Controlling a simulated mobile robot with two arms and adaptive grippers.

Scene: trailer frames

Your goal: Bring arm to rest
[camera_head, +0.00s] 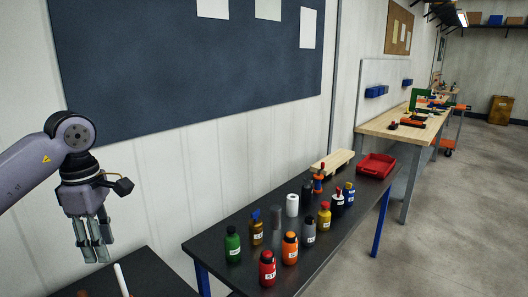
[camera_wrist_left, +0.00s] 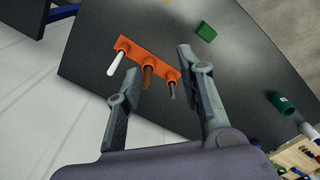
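My left gripper (camera_head: 98,243) hangs fingers-down at the left of the head view, above a black table (camera_head: 165,275). In the left wrist view my left gripper (camera_wrist_left: 160,64) has its fingers apart, with nothing held between them. Beyond the fingertips an orange rack (camera_wrist_left: 159,60) lies on the dark tabletop, with a white stick (camera_wrist_left: 116,63), a brown stick (camera_wrist_left: 147,76) and a thin dark stick (camera_wrist_left: 172,90) in it. The white stick also shows in the head view (camera_head: 121,278), below the gripper. My right gripper is not in view.
A second dark table (camera_head: 225,258) holds several labelled bottles, including a red one (camera_head: 267,268), and a red tray (camera_head: 376,166). A green block (camera_wrist_left: 205,32) lies near the rack. A wall with a dark board (camera_head: 190,70) stands behind. The floor (camera_head: 460,220) at right is clear.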

